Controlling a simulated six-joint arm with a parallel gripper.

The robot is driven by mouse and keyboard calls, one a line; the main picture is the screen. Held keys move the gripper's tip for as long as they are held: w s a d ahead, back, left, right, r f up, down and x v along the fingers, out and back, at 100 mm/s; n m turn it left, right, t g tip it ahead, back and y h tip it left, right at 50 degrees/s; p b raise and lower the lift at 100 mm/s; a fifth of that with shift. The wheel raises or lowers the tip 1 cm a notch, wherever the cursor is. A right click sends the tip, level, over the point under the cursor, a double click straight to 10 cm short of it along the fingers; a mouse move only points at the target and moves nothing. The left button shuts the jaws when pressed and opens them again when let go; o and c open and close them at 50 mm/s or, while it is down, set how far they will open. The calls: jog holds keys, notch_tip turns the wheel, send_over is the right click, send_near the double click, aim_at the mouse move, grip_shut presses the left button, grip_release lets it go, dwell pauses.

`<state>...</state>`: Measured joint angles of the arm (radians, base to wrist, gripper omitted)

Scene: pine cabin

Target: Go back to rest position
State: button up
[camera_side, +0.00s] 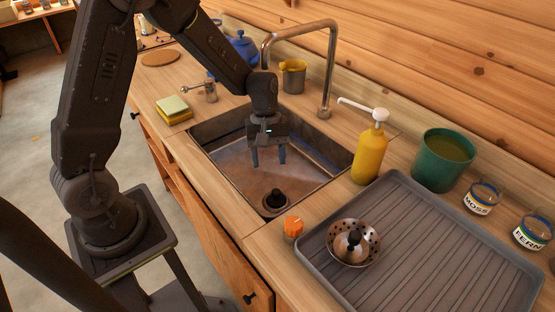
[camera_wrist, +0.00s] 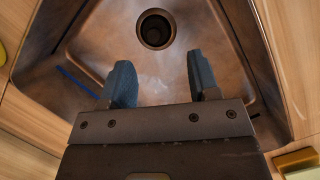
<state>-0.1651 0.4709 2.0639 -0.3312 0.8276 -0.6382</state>
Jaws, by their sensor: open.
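My gripper (camera_side: 268,158) hangs over the metal sink (camera_side: 225,165) in the side view, pointing down. Its two bluish fingers are apart with nothing between them. In the wrist view my gripper (camera_wrist: 160,85) is also open and empty above the basin floor. The round dark drain (camera_wrist: 155,29) lies ahead of the fingertips.
A curved faucet (camera_side: 330,65) rises behind the sink. A yellow soap bottle (camera_side: 370,150) and green pot (camera_side: 443,160) stand to the right. A grey drying tray (camera_side: 450,255) holds a metal strainer (camera_side: 354,243). An orange object (camera_side: 293,227) sits at the front edge. Sponges (camera_side: 173,108) lie left.

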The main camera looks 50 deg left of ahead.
jog(key=s+d+r+m+t+y, duration=0.2)
jog(key=s+r+m+t, duration=0.5)
jog(key=s+r+m, duration=0.5)
jog(key=s+r+y, duration=0.1)
jog(key=s+r, duration=0.3)
jog(key=r, duration=0.4)
jog(key=shift+s, duration=0.15)
